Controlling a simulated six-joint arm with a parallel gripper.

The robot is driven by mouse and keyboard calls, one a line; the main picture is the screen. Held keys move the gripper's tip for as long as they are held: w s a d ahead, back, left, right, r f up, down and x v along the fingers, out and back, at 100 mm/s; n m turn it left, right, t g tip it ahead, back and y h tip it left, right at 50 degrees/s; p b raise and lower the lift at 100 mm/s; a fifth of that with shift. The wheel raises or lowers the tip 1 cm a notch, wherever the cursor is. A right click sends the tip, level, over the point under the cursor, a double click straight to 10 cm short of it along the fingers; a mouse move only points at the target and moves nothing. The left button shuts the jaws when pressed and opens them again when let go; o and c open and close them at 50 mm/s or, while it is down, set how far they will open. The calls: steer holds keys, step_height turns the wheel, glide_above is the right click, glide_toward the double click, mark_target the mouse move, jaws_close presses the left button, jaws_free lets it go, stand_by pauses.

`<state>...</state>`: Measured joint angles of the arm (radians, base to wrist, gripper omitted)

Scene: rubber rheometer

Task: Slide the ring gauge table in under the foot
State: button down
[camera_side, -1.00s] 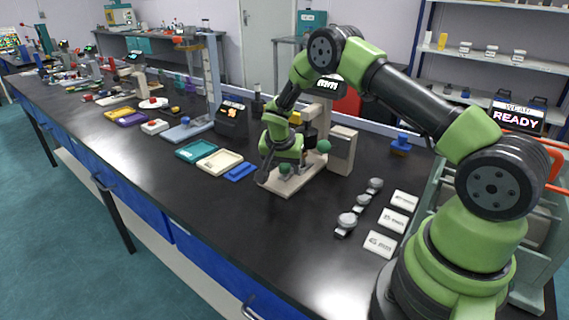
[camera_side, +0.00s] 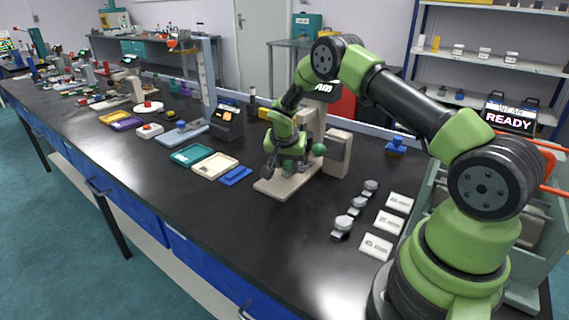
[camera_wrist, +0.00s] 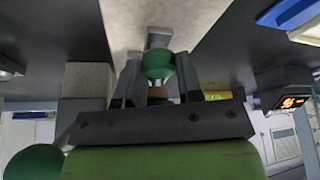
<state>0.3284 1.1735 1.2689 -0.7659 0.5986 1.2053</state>
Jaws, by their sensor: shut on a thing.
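My gripper (camera_side: 280,173) is low over the front of the beige rheometer's base (camera_side: 274,190). In the wrist view, my gripper (camera_wrist: 157,85) has its dark fingers shut on a green ball knob (camera_wrist: 158,65). The knob adjoins a small grey block (camera_wrist: 158,38) on the pale base. I take this knob to belong to the ring gauge table, but the table itself cannot be made out. The foot is hidden behind my wrist and gripper. A second green knob (camera_side: 318,149) sits on the right of the machine.
The rheometer's column (camera_side: 312,122) and a beige box (camera_side: 337,152) stand close behind and right. A cream tray (camera_side: 214,166), a teal tray (camera_side: 191,154) and a blue block (camera_side: 235,176) lie left. Grey round weights (camera_side: 342,227) and white cards (camera_side: 376,246) lie front right.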

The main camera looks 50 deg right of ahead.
steer(key=shift+d, duration=0.25)
steer(key=c, duration=0.8)
jaws_free()
steer(key=v, duration=1)
steer(key=shift+a, duration=0.1)
steer(key=shift+r, duration=0.1)
